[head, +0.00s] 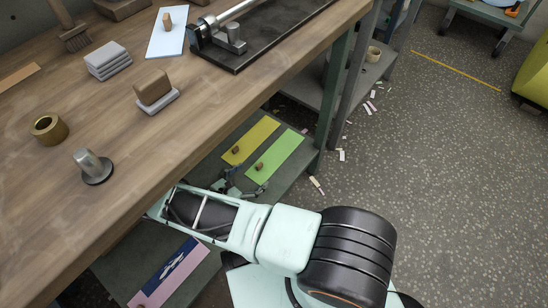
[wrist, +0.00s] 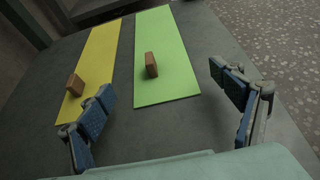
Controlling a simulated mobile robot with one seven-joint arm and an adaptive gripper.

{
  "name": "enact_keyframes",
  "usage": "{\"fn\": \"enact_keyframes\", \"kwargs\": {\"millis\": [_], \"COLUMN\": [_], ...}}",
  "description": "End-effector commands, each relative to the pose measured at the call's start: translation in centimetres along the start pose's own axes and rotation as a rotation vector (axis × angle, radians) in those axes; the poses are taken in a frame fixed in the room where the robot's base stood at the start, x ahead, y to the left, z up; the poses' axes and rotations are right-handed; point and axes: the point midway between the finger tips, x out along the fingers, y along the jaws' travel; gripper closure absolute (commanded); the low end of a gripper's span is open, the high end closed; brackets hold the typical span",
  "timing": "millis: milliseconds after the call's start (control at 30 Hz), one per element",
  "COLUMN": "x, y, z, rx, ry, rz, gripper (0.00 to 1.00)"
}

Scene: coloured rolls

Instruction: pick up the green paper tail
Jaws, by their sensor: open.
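The green paper tail (head: 278,153) is a flat strip on the lower shelf under the workbench. In the wrist view the green paper tail (wrist: 172,88) lies ahead, its near end between the lines of my fingers. A small brown block (wrist: 151,65) sits on it. My gripper (wrist: 162,84) is open and empty, its two blue-padded fingers spread wide and apart from the strip. In the head view my gripper (head: 232,188) is at the near side of the strip, partly hidden by my arm.
A yellow strip (head: 250,141) with its own brown block lies just left of the green one. A pink and blue strip (head: 170,274) lies nearer on the shelf (head: 225,265). The workbench top (head: 130,190) overhangs the shelf; a green leg (head: 333,95) stands beyond.

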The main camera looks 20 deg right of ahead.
Motion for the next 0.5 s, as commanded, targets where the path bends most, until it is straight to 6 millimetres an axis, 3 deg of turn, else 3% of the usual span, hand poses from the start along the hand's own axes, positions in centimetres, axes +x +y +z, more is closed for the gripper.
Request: {"fn": "enact_keyframes", "kwargs": {"millis": [233, 500], "x": [3.9, 4.2], "y": [-0.2, -0.1], "z": [-0.1, 0.1], "rx": [0.0, 0.0], "ry": [-0.001, 0.0], "rz": [-0.003, -0.001], "gripper": [0.15, 0.16]}}
